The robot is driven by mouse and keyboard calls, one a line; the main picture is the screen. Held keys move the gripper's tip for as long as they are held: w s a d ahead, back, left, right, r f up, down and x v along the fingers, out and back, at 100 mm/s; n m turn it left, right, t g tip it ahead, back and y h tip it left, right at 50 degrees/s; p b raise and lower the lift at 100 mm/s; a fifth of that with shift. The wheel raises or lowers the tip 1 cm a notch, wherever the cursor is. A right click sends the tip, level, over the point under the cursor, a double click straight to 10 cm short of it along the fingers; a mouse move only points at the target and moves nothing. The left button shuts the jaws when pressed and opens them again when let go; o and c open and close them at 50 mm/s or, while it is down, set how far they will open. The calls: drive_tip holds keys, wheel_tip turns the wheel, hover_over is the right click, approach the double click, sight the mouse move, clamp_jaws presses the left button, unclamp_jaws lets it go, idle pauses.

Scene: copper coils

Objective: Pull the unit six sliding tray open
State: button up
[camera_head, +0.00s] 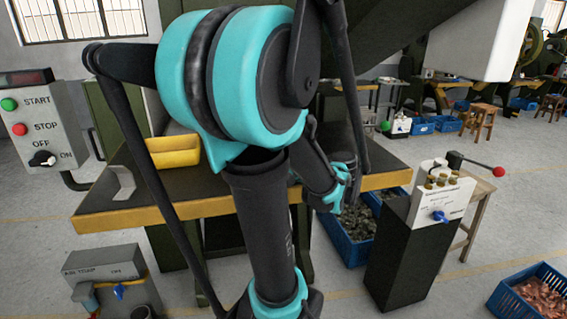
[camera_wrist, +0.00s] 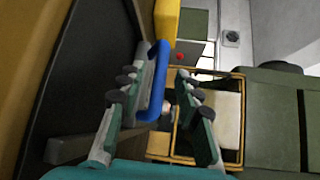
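In the wrist view, a blue loop-shaped handle (camera_wrist: 158,80) stands beside a grey plate. I take it to be the sliding tray's handle, but no unit number is readable. My gripper (camera_wrist: 157,74) has its two teal fingers with dark pads spread apart. The handle shows between them, closer to the left finger; contact cannot be told. The tray body cannot be made out clearly. In the head view, my arm covers the middle, and neither the fingers nor the blue handle can be made out.
A yellow-edged dark table (camera_head: 140,212) with a yellow bin (camera_head: 174,151) stands behind my arm. A START/STOP panel (camera_head: 38,125) is at left, an air-valve box (camera_head: 107,280) below it. A lever pedestal (camera_head: 405,265) and a blue crate (camera_head: 533,293) are at right. A yellow-framed opening (camera_wrist: 239,120) lies right of my fingers.

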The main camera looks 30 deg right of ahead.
drive_tip(key=v, duration=0.9)
drive_tip(key=shift+s, duration=0.1)
idle(0.4)
